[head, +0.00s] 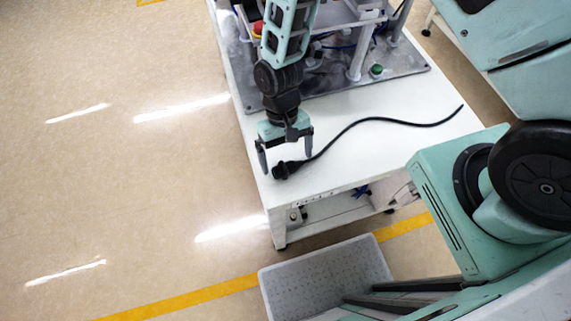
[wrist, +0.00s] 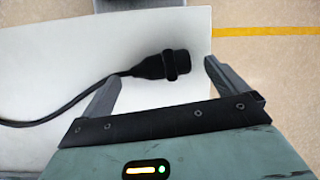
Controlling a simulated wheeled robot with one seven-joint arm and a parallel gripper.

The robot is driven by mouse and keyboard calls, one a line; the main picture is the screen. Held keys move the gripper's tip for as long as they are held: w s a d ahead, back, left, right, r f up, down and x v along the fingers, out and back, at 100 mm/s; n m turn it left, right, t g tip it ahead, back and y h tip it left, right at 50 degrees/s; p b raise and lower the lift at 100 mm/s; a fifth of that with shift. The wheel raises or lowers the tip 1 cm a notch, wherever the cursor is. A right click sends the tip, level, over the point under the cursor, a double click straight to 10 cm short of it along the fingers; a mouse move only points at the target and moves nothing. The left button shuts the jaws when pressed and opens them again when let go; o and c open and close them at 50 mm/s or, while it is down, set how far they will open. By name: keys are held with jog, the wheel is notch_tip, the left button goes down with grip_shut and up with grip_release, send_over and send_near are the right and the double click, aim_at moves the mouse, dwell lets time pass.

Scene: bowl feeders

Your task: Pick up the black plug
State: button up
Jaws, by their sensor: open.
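The black plug (head: 281,171) lies on the white table (head: 385,150) near its front left corner, with its black cable (head: 372,118) running across the tabletop to the right. My gripper (head: 286,162) is open above the plug, its two fingers spread apart. In the wrist view the plug (wrist: 168,65) lies beyond and between the open fingertips (wrist: 162,70), with the cable trailing off to the left. The plug appears untouched, and nothing is held. The exact height of the fingers over the table is hard to tell.
A metal plate (head: 330,88) with feeder equipment, a red button (head: 257,28) and a green button (head: 376,70) covers the back of the table. A grey crate (head: 325,279) stands on the floor in front. The table's front right area is clear except for the cable.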

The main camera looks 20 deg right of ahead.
jog(key=shift+x, duration=1.2)
jog(key=c, duration=1.2)
jog(key=shift+o, duration=0.2)
jog(key=shift+r, duration=0.15)
